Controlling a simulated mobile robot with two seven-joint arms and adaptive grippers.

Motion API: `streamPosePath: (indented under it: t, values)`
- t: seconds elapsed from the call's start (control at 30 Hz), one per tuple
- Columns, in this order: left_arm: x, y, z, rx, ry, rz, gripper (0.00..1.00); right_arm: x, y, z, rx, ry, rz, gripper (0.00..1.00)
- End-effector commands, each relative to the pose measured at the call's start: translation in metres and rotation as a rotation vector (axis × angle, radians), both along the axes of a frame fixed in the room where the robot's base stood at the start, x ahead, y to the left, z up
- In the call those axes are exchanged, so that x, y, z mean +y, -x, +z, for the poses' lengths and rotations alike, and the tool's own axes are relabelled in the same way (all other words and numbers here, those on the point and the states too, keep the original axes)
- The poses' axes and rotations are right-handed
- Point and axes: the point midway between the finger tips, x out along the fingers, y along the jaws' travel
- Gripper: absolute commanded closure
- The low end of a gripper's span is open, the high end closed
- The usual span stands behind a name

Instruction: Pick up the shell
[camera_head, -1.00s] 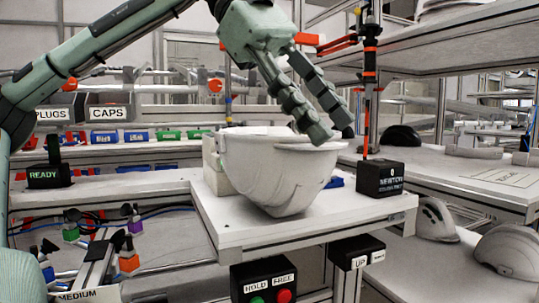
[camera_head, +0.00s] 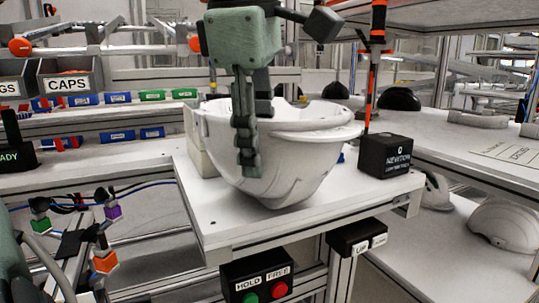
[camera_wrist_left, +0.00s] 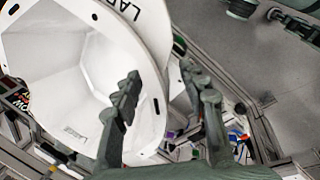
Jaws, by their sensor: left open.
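The white helmet shell (camera_head: 285,165) sits open side up, like a bowl, on the white worktop (camera_head: 225,228). It also shows in the left wrist view (camera_wrist_left: 85,75), where its hollow inside and a "LARGE" label are visible. My left gripper (camera_head: 254,135) points down at the shell's near rim, its jaws open. In the head view one finger hangs outside the near wall, and the other is partly hidden behind the rim. In the left wrist view the rim wall lies between the two fingers (camera_wrist_left: 160,78). My right gripper is out of view.
A pale block (camera_head: 203,145) stands left of the shell, and a black "NEWTON" box (camera_head: 386,156) stands to its right with an orange-black pole behind. More shells lie on the lower right shelf (camera_head: 505,225). HOLD/FREE buttons (camera_head: 264,282) hang below the worktop.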

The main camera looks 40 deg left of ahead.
Motion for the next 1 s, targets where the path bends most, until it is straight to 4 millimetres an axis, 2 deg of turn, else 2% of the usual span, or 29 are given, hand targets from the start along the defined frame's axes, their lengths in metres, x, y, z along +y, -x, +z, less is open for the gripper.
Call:
streamPosePath:
  t: [0.03,0.17,0.43,0.77,1.0]
  values:
    - [0.001,-0.001,-0.008,0.002,0.002,0.000,0.58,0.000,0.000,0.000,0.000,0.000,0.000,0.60]
    - [0.003,-0.005,-0.019,0.000,0.002,0.000,0.58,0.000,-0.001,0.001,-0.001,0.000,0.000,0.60]
    - [0.003,-0.005,-0.021,-0.002,0.002,0.000,0.59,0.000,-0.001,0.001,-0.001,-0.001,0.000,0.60]
    - [0.003,-0.005,-0.021,-0.002,0.002,0.000,1.00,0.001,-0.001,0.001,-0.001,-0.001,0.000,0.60]
    - [0.003,-0.006,-0.020,-0.004,0.002,0.001,1.00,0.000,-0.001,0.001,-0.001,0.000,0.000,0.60]
